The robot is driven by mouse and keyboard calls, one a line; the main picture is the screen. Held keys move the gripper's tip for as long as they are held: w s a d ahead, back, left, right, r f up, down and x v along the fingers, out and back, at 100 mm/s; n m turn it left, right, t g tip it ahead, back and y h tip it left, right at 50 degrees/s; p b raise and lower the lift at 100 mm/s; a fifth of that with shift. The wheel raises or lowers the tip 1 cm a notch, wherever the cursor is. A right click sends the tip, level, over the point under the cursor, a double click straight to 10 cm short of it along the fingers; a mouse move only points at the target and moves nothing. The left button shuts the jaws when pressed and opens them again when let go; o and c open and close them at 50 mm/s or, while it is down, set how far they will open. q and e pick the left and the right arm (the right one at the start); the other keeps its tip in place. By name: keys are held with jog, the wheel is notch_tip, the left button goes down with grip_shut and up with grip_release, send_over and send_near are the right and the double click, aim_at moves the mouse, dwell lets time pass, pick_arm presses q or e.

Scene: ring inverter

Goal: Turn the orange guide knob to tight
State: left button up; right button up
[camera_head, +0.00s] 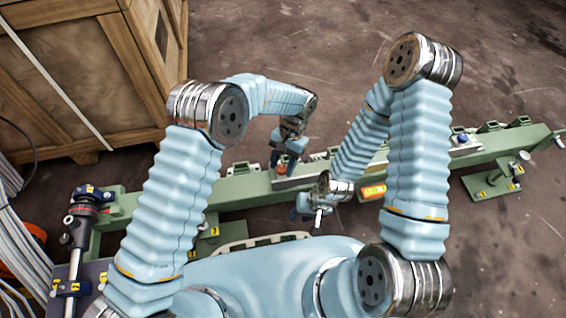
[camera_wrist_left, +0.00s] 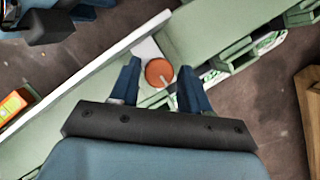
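The orange guide knob (camera_wrist_left: 159,73) is a round disc with a pale pointer, on a pale plate on the green rail. It shows between the two blue fingers of my left gripper (camera_wrist_left: 158,88). The fingers are apart, with a gap between each and the knob. In the head view the knob (camera_head: 281,169) shows small and partly hidden below my left gripper (camera_head: 283,160), which points down at the rail. My right gripper (camera_head: 306,212) is in front of the rail, lower and to the right, away from the knob. Its fingers are too small to judge.
The long green rail (camera_head: 245,189) runs across the view. An orange-yellow box (camera_head: 373,191) is by the rail, right of my right gripper. A dark clamp-like fixture (camera_head: 88,199) stands at the rail's left end. A wooden crate (camera_head: 75,65) stands at the back left.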

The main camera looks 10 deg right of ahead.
pick_arm(q)
jog(key=p+v, duration=0.2)
jog(key=v, duration=1.2)
jog(key=shift+f, duration=0.1)
jog(key=s+a+f+n+h+p, duration=0.1)
jog(key=a+f+h+p, duration=0.1)
jog(key=a+f, duration=0.1)
jog(key=s+a+f+n+h+p, duration=0.1)
jog(key=s+a+f+n+p, duration=0.1)
jog(key=a+f, duration=0.2)
jog(key=s+a+f+n+h+p, duration=0.1)
jog(key=a+f+h+p, duration=0.1)
jog(key=a+f, duration=0.2)
jog(key=shift+s+a+f+n+h, duration=0.1)
jog(key=shift+s+a+n+h, duration=0.05)
jog(key=shift+a, duration=0.6)
jog(key=shift+s+a+f+n+h, duration=0.1)
jog(key=shift+a+n+h, duration=0.05)
jog(key=shift+a, duration=0.65)
jog(key=s+a+r+n+t+h+p, duration=0.1)
jog(key=s+a+n+t+p, duration=0.3)
jog(key=s+a, duration=0.6)
jog(key=s+r+n, duration=0.1)
jog(key=s, duration=0.1)
jog(key=shift+s+a+n+h, duration=0.3)
jog(key=shift+s+n, duration=0.1)
